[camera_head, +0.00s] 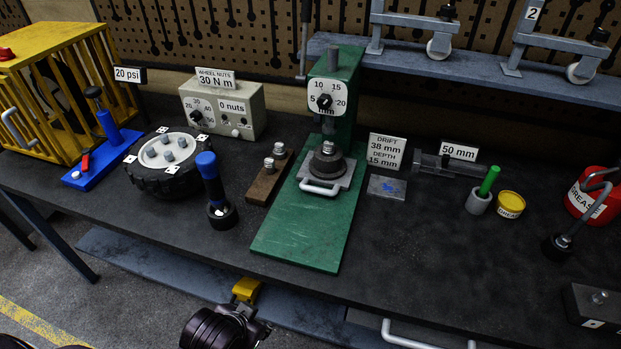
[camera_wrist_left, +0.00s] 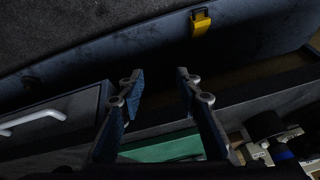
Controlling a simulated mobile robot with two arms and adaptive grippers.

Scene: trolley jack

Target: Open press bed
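The green press (camera_head: 333,105) stands at the middle of the bench, with a numbered dial on its front. Its grey press bed (camera_head: 343,178) sits low on the green base plate (camera_head: 300,232), with a pale bar handle (camera_head: 319,190) at the front. A dark round piece (camera_head: 327,163) with a metal top sits on the bed. My left gripper (camera_wrist_left: 157,85) is open in the left wrist view, with nothing between its fingers. In the head view my left wrist is below the bench's front edge, well away from the bed handle; its fingertips are not clear there. My right gripper is not in view.
A wooden block with bolts (camera_head: 268,180) lies left of the press. A blue-handled tool (camera_head: 209,178) stands farther left. A drawer handle (camera_wrist_left: 32,120) shows in the wrist view. The bench front is clear.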

